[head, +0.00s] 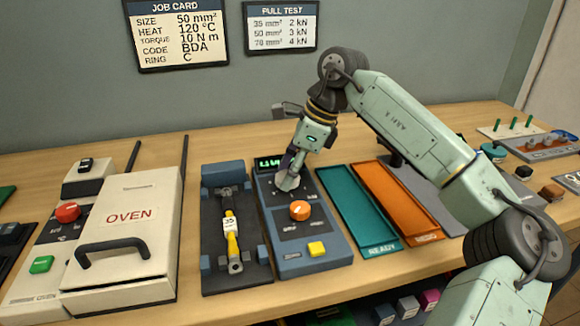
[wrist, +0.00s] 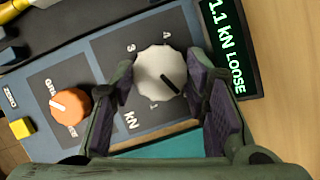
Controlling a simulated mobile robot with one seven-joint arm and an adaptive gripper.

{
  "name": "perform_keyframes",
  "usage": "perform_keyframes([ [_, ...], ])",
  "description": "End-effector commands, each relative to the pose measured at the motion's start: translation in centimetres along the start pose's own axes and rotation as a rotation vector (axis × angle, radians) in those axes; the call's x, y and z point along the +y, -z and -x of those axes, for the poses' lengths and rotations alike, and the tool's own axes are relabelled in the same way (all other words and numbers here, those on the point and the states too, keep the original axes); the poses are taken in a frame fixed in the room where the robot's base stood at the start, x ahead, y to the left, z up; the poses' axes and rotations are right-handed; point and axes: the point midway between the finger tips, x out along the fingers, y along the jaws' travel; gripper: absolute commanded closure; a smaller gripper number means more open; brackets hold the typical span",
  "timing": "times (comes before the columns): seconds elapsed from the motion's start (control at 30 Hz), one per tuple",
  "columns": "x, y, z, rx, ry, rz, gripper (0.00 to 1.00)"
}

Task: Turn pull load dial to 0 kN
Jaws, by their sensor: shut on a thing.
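The pull load dial (wrist: 158,68) is a pale, scalloped knob on the grey-blue tester panel (wrist: 85,62), with kN and numbers printed around it. Its black pointer line slants to the lower right in the wrist view. The green display (wrist: 228,45) reads 1.1 kN LOOSE. My gripper (wrist: 166,80) is shut on the dial, one finger at each side. In the head view, my gripper (head: 288,182) points down at the tester (head: 309,262) below its display (head: 269,163) and largely hides the dial.
An orange knob (head: 300,210) and a yellow button (head: 317,248) sit on the tester near my gripper. To its left, a fixture (head: 235,281) holds a cable tagged 35. Teal (head: 352,220) and orange (head: 398,205) trays lie to the right. The white oven (head: 130,245) stands farther left.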

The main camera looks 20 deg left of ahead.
Motion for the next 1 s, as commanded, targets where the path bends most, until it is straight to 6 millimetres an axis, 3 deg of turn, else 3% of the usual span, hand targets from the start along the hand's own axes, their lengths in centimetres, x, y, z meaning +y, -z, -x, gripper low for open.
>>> perform_keyframes([
  [0.77,-0.09,0.0,-0.01,0.001,-0.041,0.103,0.86],
  [0.8,-0.09,0.0,-0.01,0.001,-0.041,0.103,0.58],
  [1.0,-0.08,0.0,-0.01,0.001,-0.041,0.102,0.44],
])
